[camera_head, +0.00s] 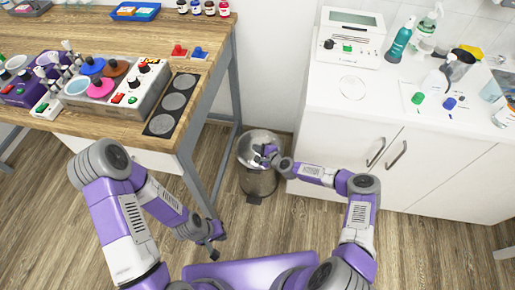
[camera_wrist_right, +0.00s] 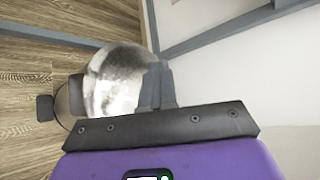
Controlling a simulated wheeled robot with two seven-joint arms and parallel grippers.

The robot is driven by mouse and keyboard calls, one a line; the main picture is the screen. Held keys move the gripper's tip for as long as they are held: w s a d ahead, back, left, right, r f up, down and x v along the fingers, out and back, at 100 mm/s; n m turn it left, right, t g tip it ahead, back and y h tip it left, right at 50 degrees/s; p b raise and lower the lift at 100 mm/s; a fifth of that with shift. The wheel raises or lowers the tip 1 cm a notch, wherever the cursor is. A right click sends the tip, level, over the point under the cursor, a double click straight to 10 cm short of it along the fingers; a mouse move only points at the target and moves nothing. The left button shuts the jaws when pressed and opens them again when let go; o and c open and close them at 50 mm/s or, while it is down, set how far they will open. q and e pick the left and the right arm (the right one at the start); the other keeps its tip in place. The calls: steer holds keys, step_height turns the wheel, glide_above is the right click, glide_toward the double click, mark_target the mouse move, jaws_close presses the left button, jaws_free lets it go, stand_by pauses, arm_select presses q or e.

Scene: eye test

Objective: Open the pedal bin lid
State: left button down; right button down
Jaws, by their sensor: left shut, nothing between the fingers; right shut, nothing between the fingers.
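The pedal bin (camera_head: 258,183) is a shiny metal cylinder on the floor between the wooden table and the white cabinet. Its round lid (camera_head: 246,146) looks closed; the lid also shows in the right wrist view (camera_wrist_right: 112,80) as a bright disc. Its dark pedal (camera_head: 254,200) sticks out at the base, and shows in the wrist view (camera_wrist_right: 45,108). My right gripper (camera_head: 262,155) is shut and empty, over the lid; I cannot tell whether it touches. In the wrist view its fingers (camera_wrist_right: 155,85) overlap the lid's right edge. My left gripper (camera_head: 214,245) is shut and empty, above the floor, lower left of the bin.
The wooden table (camera_head: 110,130) with its grey leg (camera_head: 200,180) stands left of the bin. The white cabinet (camera_head: 345,140) is close on its right, with bottles and a device on top. The wooden floor in front of the pedal is clear.

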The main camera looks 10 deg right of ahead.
steer(key=c, duration=1.8)
jaws_free()
steer(key=o, duration=0.5)
steer(key=p+v, duration=0.2)
steer(key=v, duration=0.5)
steer(key=shift+s+d+p, duration=0.15)
steer(key=shift+s+p, duration=0.1)
steer(key=shift+p, duration=0.05)
steer(key=shift+r, duration=0.15)
